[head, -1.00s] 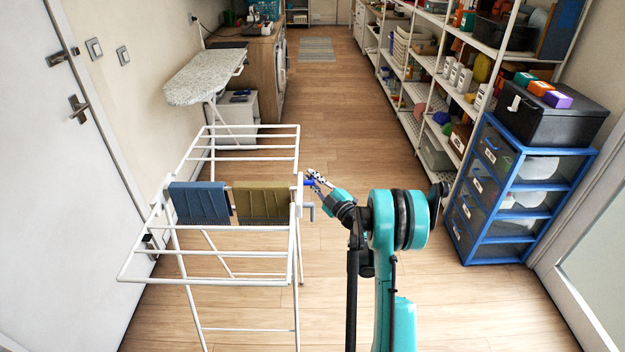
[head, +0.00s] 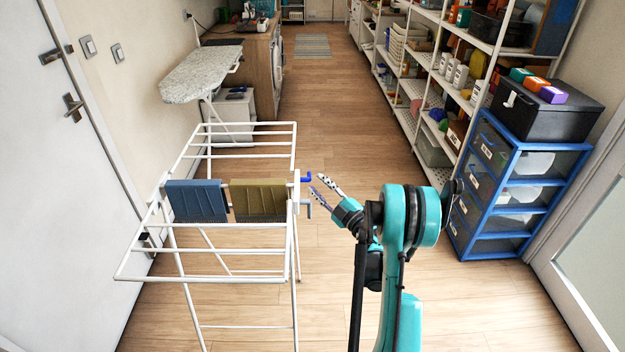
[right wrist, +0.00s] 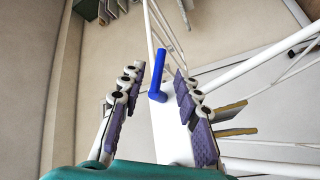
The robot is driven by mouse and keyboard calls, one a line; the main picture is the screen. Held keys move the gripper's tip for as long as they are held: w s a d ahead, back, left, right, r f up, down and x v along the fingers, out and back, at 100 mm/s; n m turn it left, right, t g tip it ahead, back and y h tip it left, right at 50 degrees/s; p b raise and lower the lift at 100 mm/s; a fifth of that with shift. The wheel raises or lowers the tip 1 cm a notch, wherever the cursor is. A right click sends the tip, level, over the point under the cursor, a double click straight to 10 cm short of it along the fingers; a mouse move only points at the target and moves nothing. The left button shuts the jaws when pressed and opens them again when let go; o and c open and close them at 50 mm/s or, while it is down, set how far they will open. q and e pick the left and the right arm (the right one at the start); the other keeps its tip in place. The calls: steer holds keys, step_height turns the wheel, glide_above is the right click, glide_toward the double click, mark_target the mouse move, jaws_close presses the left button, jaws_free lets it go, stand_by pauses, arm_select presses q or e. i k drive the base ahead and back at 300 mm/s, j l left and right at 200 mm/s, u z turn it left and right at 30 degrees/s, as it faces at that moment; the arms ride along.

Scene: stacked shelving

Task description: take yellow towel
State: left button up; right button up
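A yellow, olive-toned towel (head: 258,203) hangs over a bar of the white drying rack (head: 200,279), at the rack's right side. A blue towel (head: 197,204) hangs just left of it. My right gripper (head: 323,187) is open and empty, just right of the rack's right end and apart from the towel. In the right wrist view, the open fingers (right wrist: 158,82) stand on either side of a blue hook-like piece (right wrist: 158,78) on the rack's end. Thin towel edges show right of the fingers there, one of them yellowish (right wrist: 236,132). My left gripper is not in view.
A blue-framed drawer unit (head: 515,190) with a black box (head: 545,105) on top stands at the right. White shelves (head: 440,70) line the right wall. An ironing board (head: 200,75) stands behind the rack. The wooden floor between rack and shelves is clear.

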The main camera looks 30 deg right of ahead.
mark_target(255, 201)
steer(key=k+l, duration=0.1)
steer(key=k, duration=0.9)
